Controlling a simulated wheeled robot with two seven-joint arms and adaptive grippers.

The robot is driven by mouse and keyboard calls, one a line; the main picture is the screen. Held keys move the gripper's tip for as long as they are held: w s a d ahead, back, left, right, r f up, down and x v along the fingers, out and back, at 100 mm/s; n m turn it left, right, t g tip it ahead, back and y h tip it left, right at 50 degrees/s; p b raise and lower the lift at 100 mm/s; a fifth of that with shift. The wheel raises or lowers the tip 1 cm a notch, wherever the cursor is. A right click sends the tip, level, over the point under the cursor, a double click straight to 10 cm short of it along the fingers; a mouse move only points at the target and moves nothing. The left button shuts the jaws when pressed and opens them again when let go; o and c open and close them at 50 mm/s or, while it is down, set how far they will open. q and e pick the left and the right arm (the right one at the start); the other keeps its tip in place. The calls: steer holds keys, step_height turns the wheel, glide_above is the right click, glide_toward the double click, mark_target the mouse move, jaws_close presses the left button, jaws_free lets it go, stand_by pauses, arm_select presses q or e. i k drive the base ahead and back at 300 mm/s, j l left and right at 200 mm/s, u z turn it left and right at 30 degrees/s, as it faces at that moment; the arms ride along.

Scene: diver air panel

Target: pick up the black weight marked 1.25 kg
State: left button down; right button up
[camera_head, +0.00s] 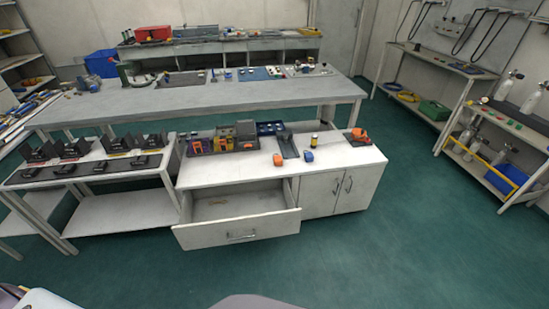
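No marking can be read at this size, so I cannot tell which thing is the black weight marked 1.25 kg. Several dark flat blocks lie in a row on the low table at the left, one of them a front block (64,169). Behind them stand several black open holders, one being the leftmost holder (40,152). Neither of my grippers shows in the head view.
A white cabinet (345,159) stands right of the low table, its drawer (238,231) pulled open. Orange and blue blocks lie on its top. A long workbench (230,95) stands behind. Open green floor (400,235) lies in front and right.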

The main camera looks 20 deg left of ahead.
mark_target(139, 160)
steer(key=u, duration=1.7)
